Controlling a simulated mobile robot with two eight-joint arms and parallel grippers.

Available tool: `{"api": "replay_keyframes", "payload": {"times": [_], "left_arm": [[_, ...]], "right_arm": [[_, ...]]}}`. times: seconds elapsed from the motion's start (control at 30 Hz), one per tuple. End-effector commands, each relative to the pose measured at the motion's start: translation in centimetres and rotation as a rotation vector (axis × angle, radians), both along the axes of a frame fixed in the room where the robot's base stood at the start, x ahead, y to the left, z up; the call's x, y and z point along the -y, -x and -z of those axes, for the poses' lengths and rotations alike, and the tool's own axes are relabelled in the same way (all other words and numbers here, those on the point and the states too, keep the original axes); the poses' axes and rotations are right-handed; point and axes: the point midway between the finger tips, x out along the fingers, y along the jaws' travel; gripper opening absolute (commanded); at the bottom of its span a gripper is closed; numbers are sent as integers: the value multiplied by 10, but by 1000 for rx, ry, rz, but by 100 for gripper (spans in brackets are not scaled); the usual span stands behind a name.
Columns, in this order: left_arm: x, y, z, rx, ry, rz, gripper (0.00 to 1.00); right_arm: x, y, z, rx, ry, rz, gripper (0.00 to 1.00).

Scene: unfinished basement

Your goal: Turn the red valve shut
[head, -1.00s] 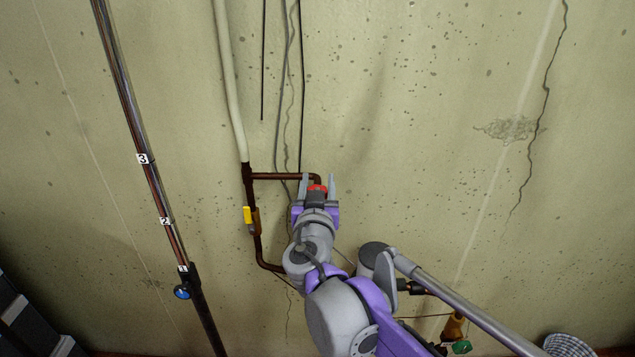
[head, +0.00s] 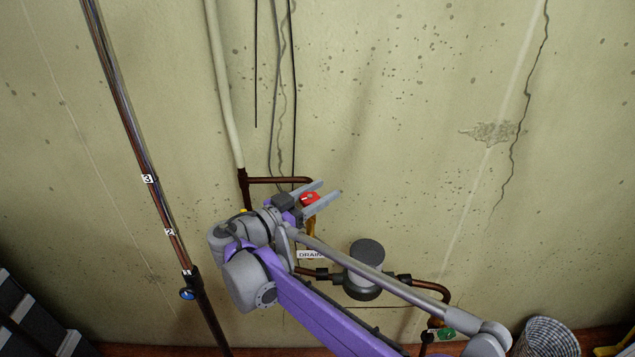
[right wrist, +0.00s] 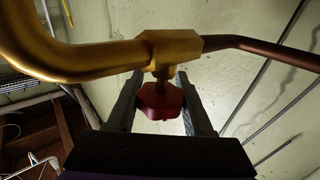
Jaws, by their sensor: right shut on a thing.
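The red valve handle (head: 310,197) sits on the brown pipework on the wall, near the middle of the head view. My right gripper (head: 330,189) reaches it from the left, with a finger on each side of it. In the right wrist view the red handle (right wrist: 160,101) is between the two fingers, under a brass valve body (right wrist: 168,52). The right gripper is shut on the handle. How far the valve is turned cannot be told. My left gripper is in neither current view.
A grey round meter (head: 366,252) and a DRAIN label (head: 310,254) are below the valve. A green handle (head: 446,333) is lower right. A blue knob (head: 187,294) is on the numbered pipe at left. A woven bin (head: 546,338) stands lower right. The upper wall is mostly bare.

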Motion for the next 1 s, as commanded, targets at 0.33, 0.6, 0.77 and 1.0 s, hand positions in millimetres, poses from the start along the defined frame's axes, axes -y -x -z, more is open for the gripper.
{"api": "replay_keyframes", "payload": {"times": [0.33,0.6,0.77,1.0], "left_arm": [[0,-12,-37,23,0,0,81],[0,-19,-53,36,0,0,81],[0,-21,-58,40,0,0,81],[0,-22,-60,41,0,0,81]], "right_arm": [[4,6,-4,4,1,298,0],[7,10,-3,4,1,445,0],[7,12,-3,4,1,491,0],[7,13,-2,3,1,514,0]]}}
